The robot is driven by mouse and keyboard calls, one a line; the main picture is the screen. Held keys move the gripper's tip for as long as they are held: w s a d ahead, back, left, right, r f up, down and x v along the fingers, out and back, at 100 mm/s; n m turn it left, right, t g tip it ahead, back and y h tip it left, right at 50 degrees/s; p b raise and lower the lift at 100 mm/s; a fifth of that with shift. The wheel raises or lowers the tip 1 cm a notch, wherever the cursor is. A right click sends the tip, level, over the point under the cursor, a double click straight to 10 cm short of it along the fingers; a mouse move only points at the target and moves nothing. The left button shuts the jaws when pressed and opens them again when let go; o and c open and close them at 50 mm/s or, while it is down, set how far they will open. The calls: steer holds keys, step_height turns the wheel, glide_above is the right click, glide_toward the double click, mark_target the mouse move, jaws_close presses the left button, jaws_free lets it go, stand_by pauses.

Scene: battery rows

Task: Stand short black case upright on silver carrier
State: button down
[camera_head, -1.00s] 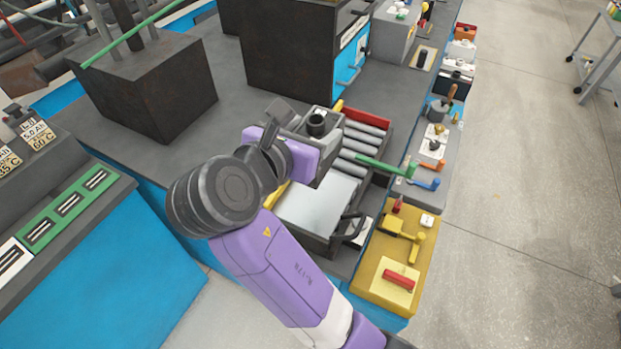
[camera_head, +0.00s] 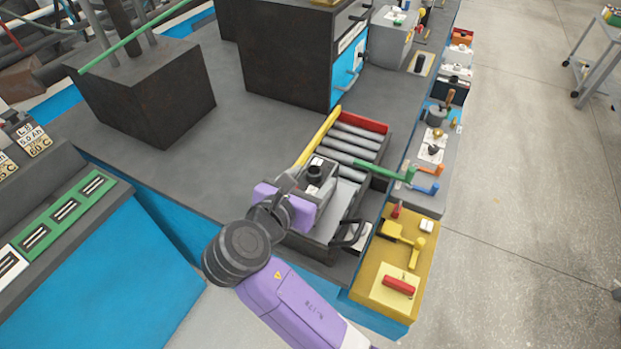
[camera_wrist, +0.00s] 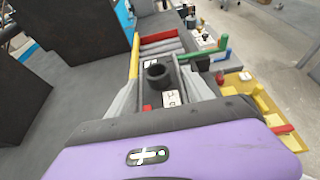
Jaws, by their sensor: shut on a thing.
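My gripper (camera_head: 312,182) is shut on the short black case (camera_head: 318,170), a small dark box with a round black top piece. In the wrist view the case (camera_wrist: 157,76) sits between the grey fingers, with a white label and a red patch near it. The silver carrier (camera_head: 347,198) is a flat bright plate inside a dark frame with a black handle. My gripper and the case are over the carrier in the head view and hide much of it. I cannot tell whether the case touches the plate.
Silver rollers (camera_head: 352,144) lie behind the carrier, with a red end bar (camera_head: 361,120) and a yellow rail (camera_head: 320,135). A green lever (camera_head: 385,170) reaches in from the right. A yellow panel (camera_head: 375,285) stands at front right.

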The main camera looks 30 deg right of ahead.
steer(key=shift+c, duration=2)
jaws_free()
steer(key=shift+f, duration=0.15)
steer(key=v, duration=1.2)
